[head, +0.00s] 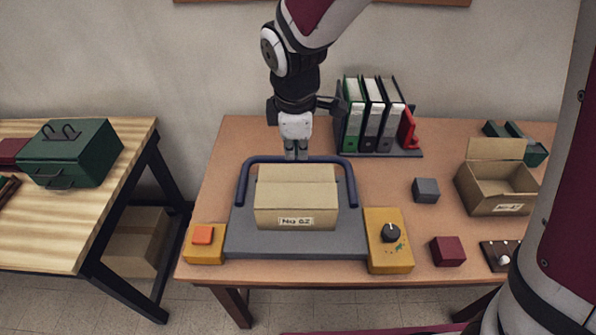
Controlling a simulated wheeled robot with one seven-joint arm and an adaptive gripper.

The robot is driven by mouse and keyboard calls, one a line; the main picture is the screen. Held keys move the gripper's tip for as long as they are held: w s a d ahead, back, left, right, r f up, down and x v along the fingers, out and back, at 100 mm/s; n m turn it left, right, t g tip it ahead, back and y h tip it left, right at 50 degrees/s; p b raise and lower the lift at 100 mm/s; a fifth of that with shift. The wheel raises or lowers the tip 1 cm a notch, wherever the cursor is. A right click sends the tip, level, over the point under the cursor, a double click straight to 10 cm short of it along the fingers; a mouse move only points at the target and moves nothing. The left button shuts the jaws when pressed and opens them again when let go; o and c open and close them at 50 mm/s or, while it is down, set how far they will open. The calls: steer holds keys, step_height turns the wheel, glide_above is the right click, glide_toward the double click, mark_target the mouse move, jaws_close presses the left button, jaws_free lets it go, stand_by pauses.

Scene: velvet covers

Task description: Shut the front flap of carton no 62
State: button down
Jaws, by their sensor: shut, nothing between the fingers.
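Carton no 62 (296,219) sits on a grey platform (300,245) in the middle of the table, its label facing me. Its top shows two panels meeting along a line across it: a rear panel (296,173) and the front flap (296,194). Both look laid over the opening; I cannot tell whether the front flap lies fully flat. My gripper (296,153) points down just behind the carton, near the blue bar, with its fingers together and empty. Whether it touches anything is unclear.
A blue bar (241,188) arches around the carton's back and sides. Yellow blocks with an orange button (203,235) and a black knob (390,233) flank the platform. Binders (372,115) stand behind right. An open carton (497,190), a grey cube (426,190) and a maroon cube (447,251) stand right.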

mark_target(297, 183)
steer(key=p+x, duration=0.1)
steer(key=x, duration=1.2)
steer(key=shift+w+f, duration=0.25)
steer(key=shift+f, duration=0.1)
steer(key=w+f+g+b, duration=0.1)
steer(key=b, duration=0.1)
steer(key=shift+b, duration=0.3)
steer(key=shift+w+f+b, duration=0.1)
steer(key=shift+f+b, duration=0.2)
steer(key=shift+r, duration=0.15)
